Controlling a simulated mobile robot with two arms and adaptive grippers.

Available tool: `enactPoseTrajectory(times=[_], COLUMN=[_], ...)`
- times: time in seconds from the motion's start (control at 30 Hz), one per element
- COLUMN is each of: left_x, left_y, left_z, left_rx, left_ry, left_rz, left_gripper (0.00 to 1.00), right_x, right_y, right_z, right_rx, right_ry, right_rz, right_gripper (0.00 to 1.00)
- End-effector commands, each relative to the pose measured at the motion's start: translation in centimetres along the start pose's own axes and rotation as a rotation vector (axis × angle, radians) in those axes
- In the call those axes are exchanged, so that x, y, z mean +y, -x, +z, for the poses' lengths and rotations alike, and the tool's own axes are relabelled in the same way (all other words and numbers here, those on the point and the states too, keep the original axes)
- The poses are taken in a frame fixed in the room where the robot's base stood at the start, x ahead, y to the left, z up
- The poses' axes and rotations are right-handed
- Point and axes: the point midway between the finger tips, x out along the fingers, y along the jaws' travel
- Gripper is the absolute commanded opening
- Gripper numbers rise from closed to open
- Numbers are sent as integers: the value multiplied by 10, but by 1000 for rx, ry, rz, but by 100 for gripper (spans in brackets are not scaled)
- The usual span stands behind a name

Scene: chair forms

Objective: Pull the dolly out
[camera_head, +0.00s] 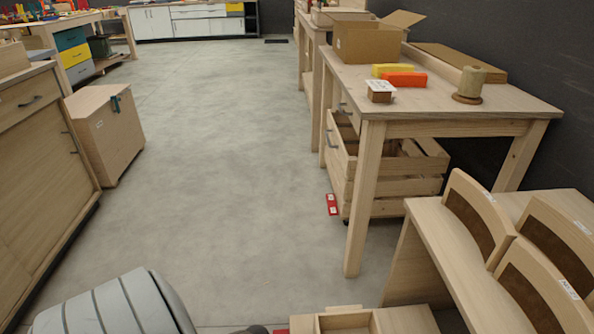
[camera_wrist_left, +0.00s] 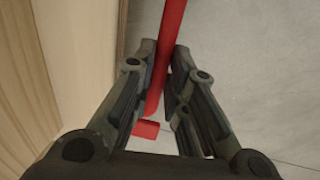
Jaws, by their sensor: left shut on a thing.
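In the left wrist view my left gripper (camera_wrist_left: 165,55) is closed around a red bar (camera_wrist_left: 172,22), which runs from the top edge down between the fingers. A short red piece (camera_wrist_left: 145,129) shows just below the bar, and a pale wooden panel stands close on the left. In the head view only a dark bit of what may be this gripper shows at the bottom edge, beside a small red patch (camera_head: 281,331). I cannot tell which object is the dolly; whatever the bar belongs to is mostly out of view. My right gripper is not in view.
A slatted wooden crate (camera_head: 395,187) is under the workbench (camera_head: 455,104), with a red tag (camera_head: 331,204) on the floor beside it. Chair parts (camera_head: 540,290) stand at lower right, near a low wooden tray (camera_head: 345,321). A wooden box (camera_head: 104,132) stands left. The middle aisle is clear.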

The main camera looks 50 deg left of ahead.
Motion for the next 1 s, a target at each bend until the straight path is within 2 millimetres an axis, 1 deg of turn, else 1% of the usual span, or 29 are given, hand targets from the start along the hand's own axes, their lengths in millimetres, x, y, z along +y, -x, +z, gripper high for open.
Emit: enactPoseTrajectory(times=[0.03, 0.1, 0.3, 0.5, 0.8, 0.83, 0.97, 1.0], left_x=[-12, -22, -39, -43, -43, -43, -42, -42], left_y=[2, 4, 7, 8, 8, 8, 8, 8], left_z=[2, 2, 2, 2, 2, 2, 1, 1], left_rx=[-5, -5, -4, -4, -4, -3, -3, -2], left_ry=[1, 1, 1, 0, 0, 0, 0, 0], left_rz=[-8, -8, -5, -3, -2, -2, -1, -1], left_gripper=[0, 0, 0, 0, 0, 18, 35, 35], right_x=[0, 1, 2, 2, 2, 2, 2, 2], right_y=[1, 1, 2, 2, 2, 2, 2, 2], right_z=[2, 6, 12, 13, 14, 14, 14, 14], right_rx=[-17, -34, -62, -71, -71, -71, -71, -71], right_ry=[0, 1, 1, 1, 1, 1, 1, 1], right_rz=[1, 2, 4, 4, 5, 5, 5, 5], right_gripper=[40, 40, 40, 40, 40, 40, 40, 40])
